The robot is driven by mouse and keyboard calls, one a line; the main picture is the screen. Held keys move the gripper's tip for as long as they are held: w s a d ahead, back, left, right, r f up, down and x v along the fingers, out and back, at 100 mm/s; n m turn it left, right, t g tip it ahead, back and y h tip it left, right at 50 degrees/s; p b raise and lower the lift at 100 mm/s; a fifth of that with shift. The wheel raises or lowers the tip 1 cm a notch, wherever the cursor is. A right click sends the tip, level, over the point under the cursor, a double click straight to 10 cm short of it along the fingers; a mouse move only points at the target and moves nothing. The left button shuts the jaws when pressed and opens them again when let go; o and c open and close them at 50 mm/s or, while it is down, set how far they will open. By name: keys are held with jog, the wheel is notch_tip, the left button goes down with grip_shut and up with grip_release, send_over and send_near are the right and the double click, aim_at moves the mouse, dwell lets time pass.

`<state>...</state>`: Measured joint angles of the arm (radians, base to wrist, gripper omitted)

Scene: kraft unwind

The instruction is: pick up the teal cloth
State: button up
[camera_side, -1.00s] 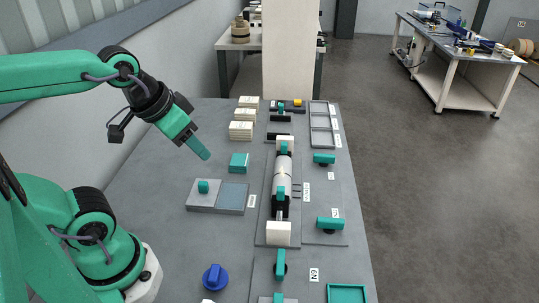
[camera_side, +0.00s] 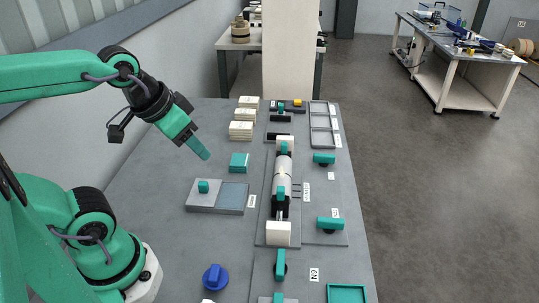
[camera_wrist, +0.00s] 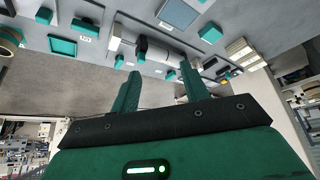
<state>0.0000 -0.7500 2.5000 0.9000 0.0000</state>
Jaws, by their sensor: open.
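The teal cloth (camera_side: 239,163) looks like a small folded block lying flat on the grey bench. It lies between the cream stacks and the grey tray. I take the teal block in the upper right of the wrist view (camera_wrist: 210,33) to be the same cloth. My gripper (camera_side: 204,154) is above the bench, up and to the left of the cloth in the side view, and apart from it. In the wrist view my gripper (camera_wrist: 160,72) shows two teal fingers spread apart with nothing between them.
The grey tray (camera_side: 203,205) with a teal knob and a blue-grey pad sits nearer than the cloth. Cream stacks (camera_side: 241,130) stand beyond it. A roller assembly (camera_side: 283,180) runs along its right. A blue knob (camera_side: 215,277) is at the front. The bench left of the cloth is clear.

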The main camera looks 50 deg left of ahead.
jog(key=o, duration=0.7)
jog(key=shift+w, duration=0.15)
jog(key=n+g, duration=0.5)
jog(key=n, duration=0.4)
send_over(239, 159)
jog(key=f, duration=1.5)
jog(key=shift+d+f, duration=0.3)
jog(key=shift+a+f+g, duration=0.25)
jog(key=shift+f+g, duration=0.05)
jog(key=shift+f, duration=1.4)
